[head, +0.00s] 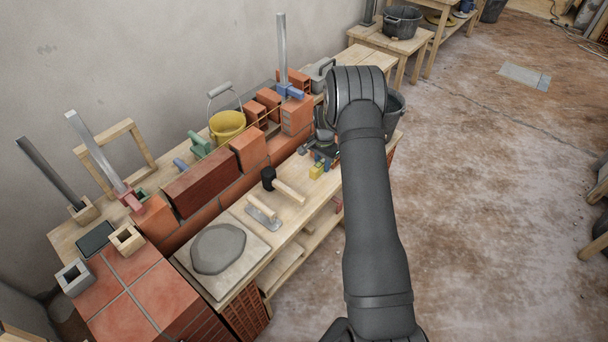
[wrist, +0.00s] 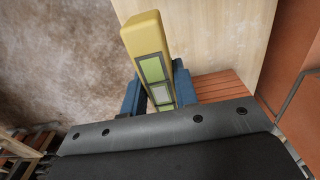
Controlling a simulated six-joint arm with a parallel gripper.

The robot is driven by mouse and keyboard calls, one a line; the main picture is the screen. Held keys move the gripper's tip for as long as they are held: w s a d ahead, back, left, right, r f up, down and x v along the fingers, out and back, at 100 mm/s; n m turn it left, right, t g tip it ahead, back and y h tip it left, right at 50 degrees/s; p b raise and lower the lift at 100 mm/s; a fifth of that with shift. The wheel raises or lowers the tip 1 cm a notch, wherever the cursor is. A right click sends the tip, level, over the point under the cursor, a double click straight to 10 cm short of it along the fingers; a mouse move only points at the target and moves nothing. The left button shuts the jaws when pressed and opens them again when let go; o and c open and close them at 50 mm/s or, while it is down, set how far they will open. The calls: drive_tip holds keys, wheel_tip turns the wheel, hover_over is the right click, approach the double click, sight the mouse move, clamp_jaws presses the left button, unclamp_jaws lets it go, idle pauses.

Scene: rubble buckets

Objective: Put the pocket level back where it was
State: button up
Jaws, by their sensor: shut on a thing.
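The pocket level is a small yellow bar with green windows, and it shows large in the wrist view (wrist: 146,47). My gripper (wrist: 158,88) is shut on it, with one blue finger on each side. In the head view the level (head: 316,172) is a small yellow block at the blue fingers of my gripper (head: 322,163), near the bench's front edge. Part of the gripper is hidden behind my arm there. In the wrist view the level's far end points away over the pale bench top and its edge. I cannot tell whether it touches the bench.
The wooden bench (head: 237,215) carries a mallet (head: 289,192), a trowel-like float (head: 263,217) and a board with mortar (head: 218,248). A brick wall with a dark red brick (head: 205,181) runs behind them. A yellow bucket (head: 227,126) stands farther back. Open floor lies right of the bench.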

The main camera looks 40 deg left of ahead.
hover_over(304, 179)
wheel_tip(304, 179, down, 4)
drive_tip(key=shift+f, duration=2.15)
drive_tip(key=shift+f, duration=0.2)
drive_tip(key=o, duration=1)
drive_tip(key=shift+o, duration=0.2)
drive_tip(key=shift+r, duration=0.1)
wheel_tip(304, 179, up, 12)
drive_tip(key=shift+s+r, duration=0.1)
